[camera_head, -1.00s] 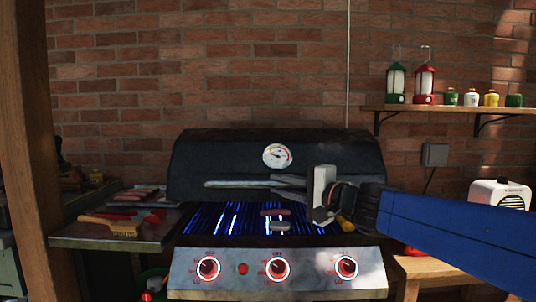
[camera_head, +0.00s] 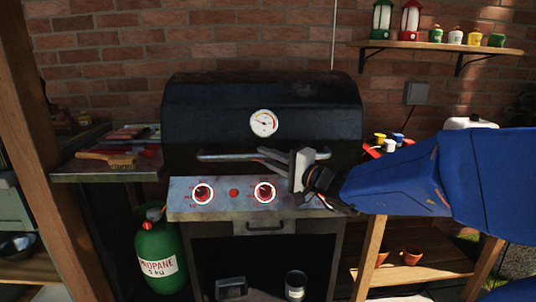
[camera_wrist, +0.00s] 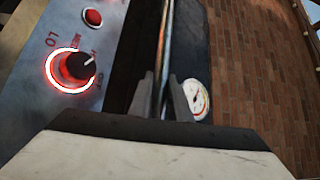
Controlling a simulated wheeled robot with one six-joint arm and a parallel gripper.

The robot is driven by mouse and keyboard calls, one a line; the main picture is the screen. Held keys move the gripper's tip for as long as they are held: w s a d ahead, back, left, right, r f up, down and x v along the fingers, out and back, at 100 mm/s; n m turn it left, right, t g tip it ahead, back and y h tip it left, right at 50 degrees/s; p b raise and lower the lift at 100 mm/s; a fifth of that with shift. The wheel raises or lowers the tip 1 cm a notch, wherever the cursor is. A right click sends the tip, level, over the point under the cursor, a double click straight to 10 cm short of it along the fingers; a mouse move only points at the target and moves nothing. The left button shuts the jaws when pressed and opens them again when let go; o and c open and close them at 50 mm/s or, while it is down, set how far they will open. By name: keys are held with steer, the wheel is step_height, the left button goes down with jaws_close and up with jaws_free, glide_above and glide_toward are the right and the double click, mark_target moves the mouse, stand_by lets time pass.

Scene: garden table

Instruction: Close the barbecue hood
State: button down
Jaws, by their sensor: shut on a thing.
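The black barbecue hood (camera_head: 215,110) is down over the grill in the head view, and the grill bars are hidden. A round white thermometer (camera_head: 263,123) sits on its front; it also shows in the wrist view (camera_wrist: 196,100). The metal hood handle (camera_head: 225,155) runs across the lower front of the hood. My gripper (camera_head: 268,157) is shut on the handle, right of its middle. In the wrist view the handle (camera_wrist: 166,45) passes between the two fingers of my gripper (camera_wrist: 170,98).
The control panel (camera_head: 230,206) with lit knobs lies just below the handle. A side shelf (camera_head: 100,176) at left holds a brush (camera_head: 105,157). A green propane bottle (camera_head: 160,255) stands below it. A wooden shelf (camera_head: 440,47) with lanterns hangs at the upper right.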

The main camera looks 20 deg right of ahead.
steer(key=shift+f, duration=0.5)
steer(key=c, duration=1.9)
jaws_free()
steer(key=shift+f, duration=0.1)
steer(key=shift+r, duration=0.2)
steer(key=shift+s, duration=0.1)
steer(key=shift+s+d, duration=0.2)
steer(key=shift+s, duration=0.05)
steer(key=shift+v, duration=3.35)
